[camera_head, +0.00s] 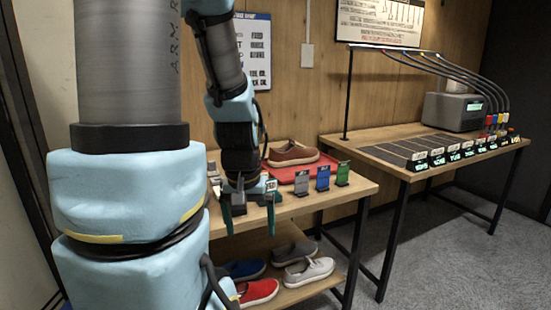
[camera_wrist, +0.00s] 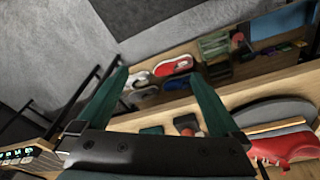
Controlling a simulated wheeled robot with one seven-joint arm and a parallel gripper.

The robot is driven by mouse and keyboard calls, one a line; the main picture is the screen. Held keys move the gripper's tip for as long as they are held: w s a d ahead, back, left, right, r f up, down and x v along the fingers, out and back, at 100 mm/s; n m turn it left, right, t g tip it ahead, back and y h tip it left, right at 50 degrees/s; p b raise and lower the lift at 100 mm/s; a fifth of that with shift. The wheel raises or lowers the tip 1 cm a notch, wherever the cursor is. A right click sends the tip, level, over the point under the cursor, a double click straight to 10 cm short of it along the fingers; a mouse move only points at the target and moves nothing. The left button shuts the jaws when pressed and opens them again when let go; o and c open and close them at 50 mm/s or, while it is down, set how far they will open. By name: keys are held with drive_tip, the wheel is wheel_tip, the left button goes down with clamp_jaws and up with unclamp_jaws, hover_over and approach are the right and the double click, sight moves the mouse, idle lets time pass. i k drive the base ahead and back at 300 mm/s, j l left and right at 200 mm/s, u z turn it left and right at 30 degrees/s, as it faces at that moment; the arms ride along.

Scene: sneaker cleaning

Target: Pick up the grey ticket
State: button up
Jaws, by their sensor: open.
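The grey ticket (camera_head: 302,184) stands upright in a dark holder on the near wooden table, leftmost of a row with a blue ticket (camera_head: 323,178) and a green ticket (camera_head: 342,174). My gripper (camera_head: 249,222) is open, pointing down by the table's front edge. It is left of the grey ticket and apart from it in the head view. In the wrist view, my gripper's spread fingers (camera_wrist: 155,74) have nothing between them but the background. I cannot clearly pick out the grey ticket in the wrist view.
Shoes, including a grey one (camera_head: 308,272), are on the lower shelf. Another table (camera_head: 385,138) at right bears a grey machine (camera_head: 453,111) and several labelled blocks. Grey floor lies in front.

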sight(301, 177)
drive_tip(key=l+u, duration=0.15)
drive_tip(key=u, duration=1.1)
drive_tip(key=k+l+u, duration=0.15)
drive_tip(key=l+u, duration=0.2)
drive_tip(key=k+l+u, duration=0.2)
drive_tip(key=l+u, duration=0.2)
drive_tip(key=l, duration=0.15)
drive_tip(key=k+l+u, duration=0.55)
drive_tip(key=l+u, duration=0.15)
drive_tip(key=k+l, duration=0.3)
drive_tip(key=k, duration=0.15)
drive_tip(key=k+l+u, duration=0.1)
drive_tip(key=k+l, duration=0.25)
drive_tip(key=k, duration=0.15)
drive_tip(key=k+l+u, duration=0.1)
drive_tip(key=k+l, duration=0.15)
drive_tip(key=k, duration=0.2)
